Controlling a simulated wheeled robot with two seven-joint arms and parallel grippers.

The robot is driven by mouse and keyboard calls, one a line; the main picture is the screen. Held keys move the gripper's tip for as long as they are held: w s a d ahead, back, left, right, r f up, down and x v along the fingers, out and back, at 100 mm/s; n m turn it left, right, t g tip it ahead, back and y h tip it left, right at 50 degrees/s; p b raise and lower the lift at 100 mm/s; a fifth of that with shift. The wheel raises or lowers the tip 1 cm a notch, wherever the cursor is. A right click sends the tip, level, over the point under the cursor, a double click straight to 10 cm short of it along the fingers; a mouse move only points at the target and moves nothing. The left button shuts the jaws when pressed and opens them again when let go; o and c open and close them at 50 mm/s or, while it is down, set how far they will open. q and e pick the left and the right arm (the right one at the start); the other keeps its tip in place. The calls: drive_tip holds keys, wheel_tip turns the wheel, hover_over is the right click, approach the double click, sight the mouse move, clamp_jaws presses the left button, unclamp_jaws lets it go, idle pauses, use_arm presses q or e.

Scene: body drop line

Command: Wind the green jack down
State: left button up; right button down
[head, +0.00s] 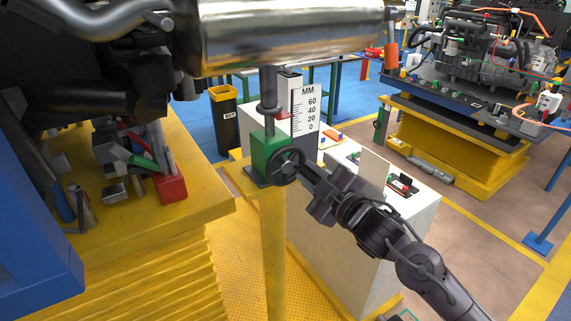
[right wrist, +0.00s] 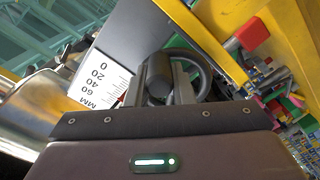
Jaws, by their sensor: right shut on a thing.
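The green jack (head: 266,150) stands on top of a yellow post in the head view, its dark rod rising to the shiny metal cylinder (head: 290,32). A black handwheel (head: 286,166) is on the jack's near right side. My right gripper (head: 301,172) reaches in from the right and is shut at the handwheel. In the right wrist view the fingers close on a dark round knob (right wrist: 158,75), with the wheel's rim (right wrist: 205,75) behind it. A white MM scale (head: 306,108) marked 0 to 60 stands beside the rod. My left gripper is not in view.
A white cabinet (head: 400,235) with small items on top stands right of the post. A yellow lift table (head: 190,200) with tools and a red block (head: 171,188) is at left. An engine (head: 490,50) sits on another lift at the back right. A black bin (head: 226,120) stands behind.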

sight(302, 151)
drive_tip(key=shift+w+d+r, duration=0.2)
drive_tip(key=shift+d+r, duration=0.05)
drive_tip(key=shift+r, duration=0.4)
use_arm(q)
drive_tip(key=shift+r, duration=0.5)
use_arm(e)
wheel_tip(302, 151, up, 3)
drive_tip(key=shift+s+a+f+p, duration=0.15)
drive_tip(key=shift+p, duration=1.1)
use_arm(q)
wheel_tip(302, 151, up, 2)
use_arm(e)
drive_tip(key=shift+a, duration=0.1)
